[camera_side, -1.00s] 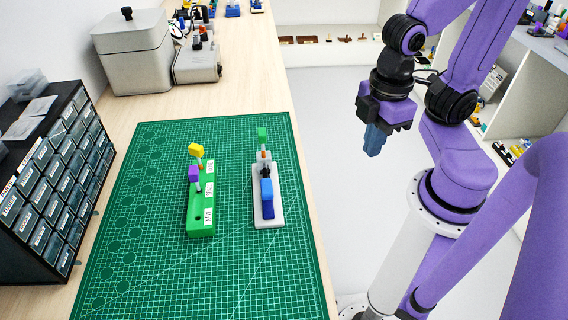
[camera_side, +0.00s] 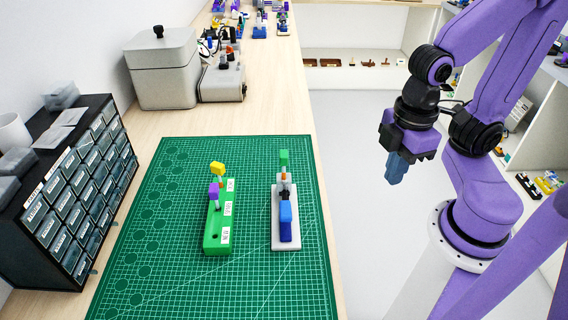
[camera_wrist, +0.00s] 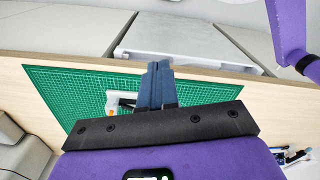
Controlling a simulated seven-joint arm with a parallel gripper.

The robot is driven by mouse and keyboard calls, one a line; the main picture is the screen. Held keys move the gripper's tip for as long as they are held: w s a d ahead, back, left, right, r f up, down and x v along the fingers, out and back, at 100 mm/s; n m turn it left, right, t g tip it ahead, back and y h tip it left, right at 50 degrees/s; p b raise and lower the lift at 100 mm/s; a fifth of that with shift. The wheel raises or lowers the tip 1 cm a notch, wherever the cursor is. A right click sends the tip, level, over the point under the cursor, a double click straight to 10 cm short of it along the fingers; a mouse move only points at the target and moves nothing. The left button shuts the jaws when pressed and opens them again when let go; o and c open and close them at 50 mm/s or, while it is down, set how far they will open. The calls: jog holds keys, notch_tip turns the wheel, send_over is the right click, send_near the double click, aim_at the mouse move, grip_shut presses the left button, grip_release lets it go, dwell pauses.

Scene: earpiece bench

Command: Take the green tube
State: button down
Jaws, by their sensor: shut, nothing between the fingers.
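A blue block with a dark blue part (camera_side: 286,212) sits on the same stand, nearer the camera. My gripper (camera_side: 396,168) hangs to the right of the bench, over the floor, well apart from the stand. Its blue fingers are together and empty, pointing down. In the wrist view the shut fingers (camera_wrist: 156,82) partly cover the stand, and I cannot make out the green top.
A green rack (camera_side: 218,240) with labels holds a yellow-topped piece (camera_side: 218,168) and a purple-topped piece (camera_side: 214,190), left of the stand. The green cutting mat (camera_side: 180,225) is otherwise mostly clear. A drawer cabinet (camera_side: 75,205) and a grey box (camera_side: 162,75) stand at the left.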

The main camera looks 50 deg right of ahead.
dwell(0.4)
jog(key=c, duration=1.2)
grip_release()
jog(key=shift+w+a, duration=0.1)
jog(key=shift+w, duration=0.05)
jog(key=m+h, duration=0.1)
jog(key=m, duration=2)
send_near(284, 154)
jog(key=shift+m+t, duration=0.3)
jog(key=shift+t, duration=0.1)
jog(key=shift+w+d+f, duration=0.1)
jog(key=shift+d+f, duration=0.05)
jog(key=shift+f, duration=2)
jog(key=shift+d+f, duration=0.1)
jog(key=shift+f, duration=2.05)
jog(key=shift+c, duration=0.3)
